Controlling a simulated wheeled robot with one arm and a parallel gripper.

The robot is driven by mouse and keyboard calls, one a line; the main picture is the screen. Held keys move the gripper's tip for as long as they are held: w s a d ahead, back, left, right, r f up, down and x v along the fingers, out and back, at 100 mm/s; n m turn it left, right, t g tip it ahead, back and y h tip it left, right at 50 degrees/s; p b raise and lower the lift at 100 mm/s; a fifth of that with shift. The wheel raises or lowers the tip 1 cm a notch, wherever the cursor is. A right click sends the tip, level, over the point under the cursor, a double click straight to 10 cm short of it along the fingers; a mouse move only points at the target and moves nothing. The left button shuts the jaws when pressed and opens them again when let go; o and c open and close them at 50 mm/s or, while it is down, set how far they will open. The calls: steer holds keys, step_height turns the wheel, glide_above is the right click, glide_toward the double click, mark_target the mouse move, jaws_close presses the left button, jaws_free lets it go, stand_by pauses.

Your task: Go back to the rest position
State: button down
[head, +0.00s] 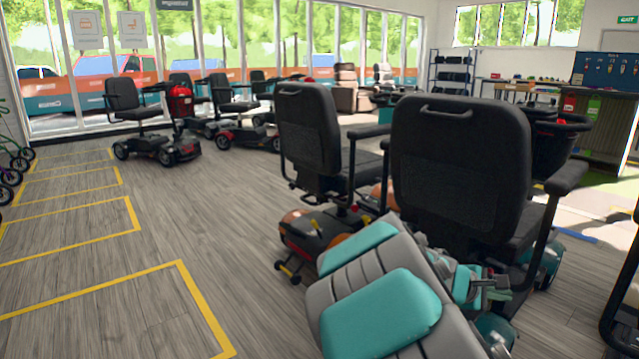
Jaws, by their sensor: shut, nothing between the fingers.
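My arm is folded in the lower middle of the head view, with grey and teal links. My gripper (494,284) is at its far end, small and partly hidden by the arm. It is shut and empty, in front of the lower back of the nearest scooter's black seat (458,165). I cannot tell whether it touches the scooter.
Another scooter seat (308,130) stands just left of the nearest one. More scooters (158,120) stand by the windows. Yellow floor markings (130,300) lie at left, with open wooden floor (215,220) between. A dark frame (622,285) is at the right edge.

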steer(key=s+a+r+m+y+p, duration=0.1)
steer(key=s+a+r+m+y, duration=0.15)
steer(key=s, duration=0.25)
steer(key=s+a+r+m+g+y+p, duration=0.1)
steer(key=s+a+r+m+y, duration=0.15)
steer(key=s, duration=0.25)
steer(key=s+a+r+m+y+p, duration=0.1)
steer(key=s+a+r+m+y, duration=0.15)
steer(key=s+m, duration=0.2)
steer(key=s+a+f+g+y, duration=0.2)
steer(key=s+a+f, duration=0.2)
steer(key=s+a, duration=0.3)
steer(key=s+a+f+m+g+y+p, duration=0.1)
steer(key=s+a+f, duration=0.3)
steer(key=s+a, duration=0.4)
steer(key=s+g+y, duration=0.1)
steer(key=s, duration=0.3)
steer(key=shift+a+f+g+y, duration=0.15)
steer(key=shift+f+g+y, duration=0.15)
steer(key=shift+g+y, duration=0.1)
steer(key=shift+s, duration=0.1)
